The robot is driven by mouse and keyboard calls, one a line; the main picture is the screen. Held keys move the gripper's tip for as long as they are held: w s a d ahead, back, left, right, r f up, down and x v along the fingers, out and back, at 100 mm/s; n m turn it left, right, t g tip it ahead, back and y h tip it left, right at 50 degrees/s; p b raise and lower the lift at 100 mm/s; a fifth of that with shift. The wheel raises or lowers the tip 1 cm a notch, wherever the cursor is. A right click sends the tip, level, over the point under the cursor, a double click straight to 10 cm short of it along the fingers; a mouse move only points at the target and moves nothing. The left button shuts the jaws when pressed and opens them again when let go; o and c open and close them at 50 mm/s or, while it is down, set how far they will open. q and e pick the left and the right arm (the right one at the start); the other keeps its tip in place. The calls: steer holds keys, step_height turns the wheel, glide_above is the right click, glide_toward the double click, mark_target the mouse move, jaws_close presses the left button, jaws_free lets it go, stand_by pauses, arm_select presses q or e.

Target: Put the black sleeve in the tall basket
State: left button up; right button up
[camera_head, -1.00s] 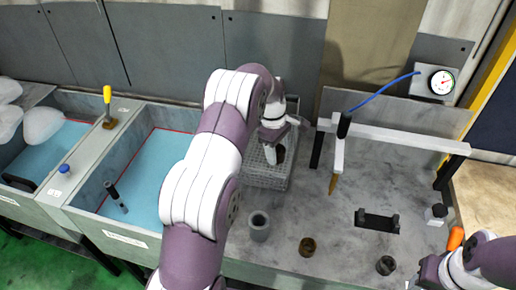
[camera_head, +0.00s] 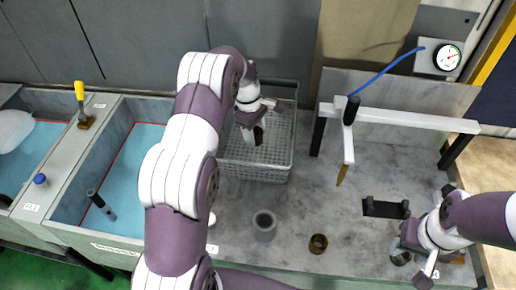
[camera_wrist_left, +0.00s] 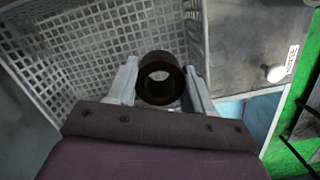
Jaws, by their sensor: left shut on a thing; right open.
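My left gripper (camera_head: 256,130) is shut on the black sleeve (camera_head: 259,136). It holds the sleeve over the tall basket (camera_head: 255,172), a light grey mesh basket at the back of the bench. In the left wrist view the dark ring-shaped sleeve (camera_wrist_left: 157,60) sits between the two fingers, with the mesh walls (camera_wrist_left: 95,45) behind and to the left. How far the sleeve is below the rim is hard to tell. My right gripper (camera_head: 410,264) is open, low at the right of the bench, beside a dark short cylinder (camera_head: 399,257).
A grey hollow cylinder (camera_head: 264,232) and a brown ring (camera_head: 318,244) stand in front of the basket. A black fixture (camera_head: 386,209) lies to the right. A white frame (camera_head: 400,118) with a hanging pointed tool (camera_head: 349,140) stands right of the basket. Blue-floored basins lie left.

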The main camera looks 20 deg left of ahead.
arm_select(q)
steer(key=f+p, duration=0.1)
steer(key=f, duration=0.4)
steer(key=f+p, duration=0.2)
steer(key=f, duration=0.4)
steer(key=shift+w+a+f, duration=0.1)
steer(key=shift+a+f, duration=0.1)
steer(key=shift+f, duration=0.05)
steer(key=shift+w+a+f, duration=0.1)
steer(key=shift+a+f, duration=0.05)
steer(key=shift+f, duration=0.35)
steer(key=o, duration=1.3)
steer(key=shift+o, duration=0.2)
